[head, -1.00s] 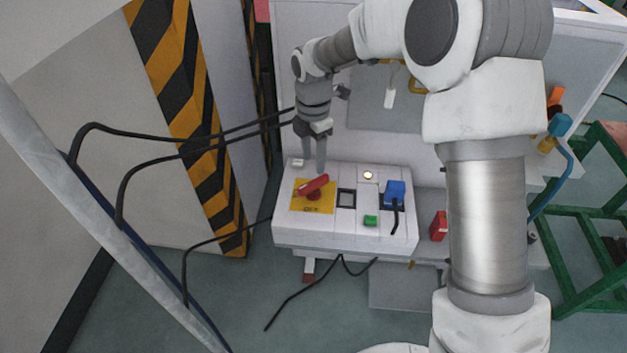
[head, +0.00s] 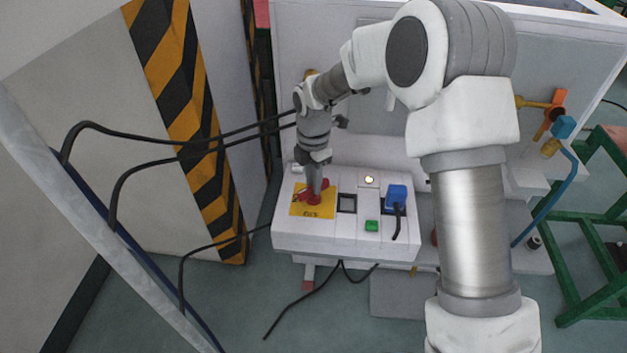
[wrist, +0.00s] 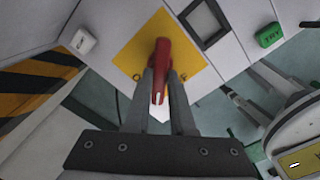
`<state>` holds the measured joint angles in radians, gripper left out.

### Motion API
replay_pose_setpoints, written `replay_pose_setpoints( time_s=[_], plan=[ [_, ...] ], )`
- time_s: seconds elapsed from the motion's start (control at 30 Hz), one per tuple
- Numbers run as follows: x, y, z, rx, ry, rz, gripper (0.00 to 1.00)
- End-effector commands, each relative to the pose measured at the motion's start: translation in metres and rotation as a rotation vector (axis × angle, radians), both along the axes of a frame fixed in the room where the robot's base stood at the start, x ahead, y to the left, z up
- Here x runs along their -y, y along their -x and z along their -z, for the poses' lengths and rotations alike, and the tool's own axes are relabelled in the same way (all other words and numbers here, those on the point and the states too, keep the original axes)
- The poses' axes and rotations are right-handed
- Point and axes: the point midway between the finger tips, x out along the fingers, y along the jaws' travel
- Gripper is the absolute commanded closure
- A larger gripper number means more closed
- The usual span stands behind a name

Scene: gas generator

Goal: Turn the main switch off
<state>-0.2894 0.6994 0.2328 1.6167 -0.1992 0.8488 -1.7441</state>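The main switch is a red rotary handle (head: 325,188) on a yellow square plate (head: 299,207), at the left of the white control box (head: 343,243). My gripper (head: 315,191) is down at the handle, pointing downward. In the wrist view, the red handle (wrist: 161,62) stands between the two fingers of my gripper (wrist: 161,75). The fingers are a narrow way apart, one on each side of it. A sliver of yellow shows between the handle and the right finger. The fingers hide part of the handle in the head view.
The box also carries a black-framed window (head: 347,203), a green button (head: 372,226), a lit round lamp (head: 369,180) and a blue plug (head: 396,194) with a black cable. Black cables (head: 130,134) hang at the left. A striped pillar (head: 190,100) stands behind them.

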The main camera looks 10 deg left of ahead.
Motion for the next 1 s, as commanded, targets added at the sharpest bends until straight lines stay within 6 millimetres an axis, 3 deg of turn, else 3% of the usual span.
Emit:
replay_pose_setpoints(
  time_s=[0.07, 1.0],
  plan=[
    [0.0000, 0.0000, -0.0002, 0.000, 0.000, 0.000, 1.00],
    [0.0000, -0.0001, -0.0006, 0.000, 0.000, 0.000, 1.00]
  ],
)
